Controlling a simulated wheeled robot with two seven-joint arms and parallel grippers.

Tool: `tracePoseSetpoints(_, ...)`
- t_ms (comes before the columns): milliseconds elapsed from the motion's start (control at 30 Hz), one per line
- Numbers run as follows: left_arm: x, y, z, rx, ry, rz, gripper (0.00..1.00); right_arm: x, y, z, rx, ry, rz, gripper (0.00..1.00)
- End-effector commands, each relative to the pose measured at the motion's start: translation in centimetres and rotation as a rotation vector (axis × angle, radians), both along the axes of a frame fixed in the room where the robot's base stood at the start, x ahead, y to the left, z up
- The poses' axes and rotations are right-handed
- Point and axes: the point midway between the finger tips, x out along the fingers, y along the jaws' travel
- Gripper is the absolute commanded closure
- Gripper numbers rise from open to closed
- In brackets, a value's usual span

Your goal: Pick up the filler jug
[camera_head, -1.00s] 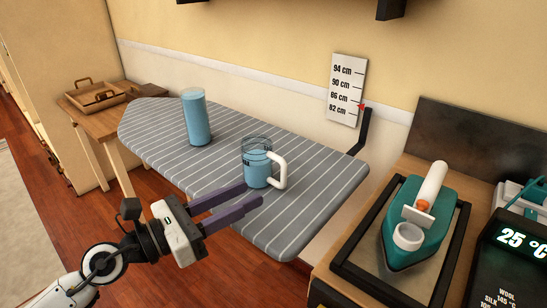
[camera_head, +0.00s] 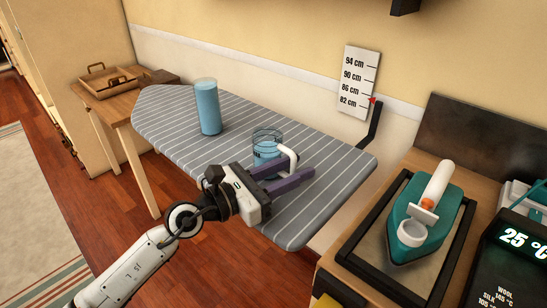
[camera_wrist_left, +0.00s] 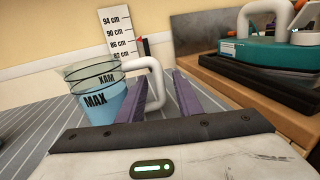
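The filler jug (camera_head: 265,151) is a clear jug with blue water, a MAX mark and a white handle (camera_head: 291,158). It stands upright on the striped ironing board (camera_head: 318,206). In the left wrist view the jug (camera_wrist_left: 95,101) is left of centre, with its handle (camera_wrist_left: 157,82) on its right. My left gripper (camera_head: 301,170) is open at the handle side. In the left wrist view the handle shows between its two purple fingers (camera_wrist_left: 160,80), apart from the right finger; I cannot tell whether it touches the left one. My right gripper is not in view.
A tall blue cylinder (camera_head: 207,107) stands on the board behind the jug, to the left. A teal iron (camera_head: 421,220) rests on the cabinet at right. A height scale (camera_head: 359,82) is on the wall. A wooden tray (camera_head: 106,82) sits on a side table.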

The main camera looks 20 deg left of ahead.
Motion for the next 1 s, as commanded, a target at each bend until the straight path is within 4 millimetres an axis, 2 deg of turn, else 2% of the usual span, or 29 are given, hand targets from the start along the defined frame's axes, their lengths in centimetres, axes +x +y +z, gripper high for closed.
tracePoseSetpoints(167, 0.02, -0.01, -0.04, 0.001, 0.001, 0.000, 0.68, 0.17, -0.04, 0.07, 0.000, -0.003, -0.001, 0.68)
tracePoseSetpoints(367, 0.00, 0.01, -0.03, 0.000, 0.000, 0.000, 0.98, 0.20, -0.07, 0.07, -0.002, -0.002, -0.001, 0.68)
tracePoseSetpoints(400, 0.00, 0.01, -0.03, 0.000, 0.000, 0.000, 1.00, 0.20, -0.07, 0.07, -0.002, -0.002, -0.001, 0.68)
tracePoseSetpoints(1000, 0.02, 0.04, 0.65, -0.001, -0.004, 0.001, 1.00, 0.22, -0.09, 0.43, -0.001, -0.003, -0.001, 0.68)
